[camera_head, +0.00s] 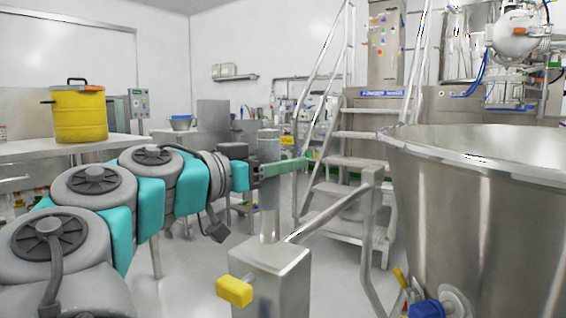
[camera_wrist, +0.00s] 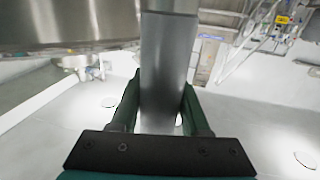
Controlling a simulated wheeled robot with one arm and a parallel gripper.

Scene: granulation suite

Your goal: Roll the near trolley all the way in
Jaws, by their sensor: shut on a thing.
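The near trolley carries a large steel bowl (camera_head: 480,210) at the right of the head view. Its upright steel post (camera_head: 269,212) stands left of the bowl on a square steel housing (camera_head: 272,285) with a yellow knob. A bent tubular rail (camera_head: 335,212) runs between housing and bowl. My gripper (camera_head: 292,167) reaches in from the left and is shut around the upper post. In the wrist view, the green fingers (camera_wrist: 162,95) lie on both sides of the grey post (camera_wrist: 165,60), and the bowl (camera_wrist: 70,22) shows at upper left. The trolley's wheels are hidden.
Steel stairs with handrails (camera_head: 350,165) stand behind the trolley, beside processing equipment (camera_head: 515,45) at the back right. A yellow lidded container (camera_head: 79,115) sits on a steel table (camera_head: 60,146) at left. Pale open floor (camera_head: 195,270) shows between table and trolley.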

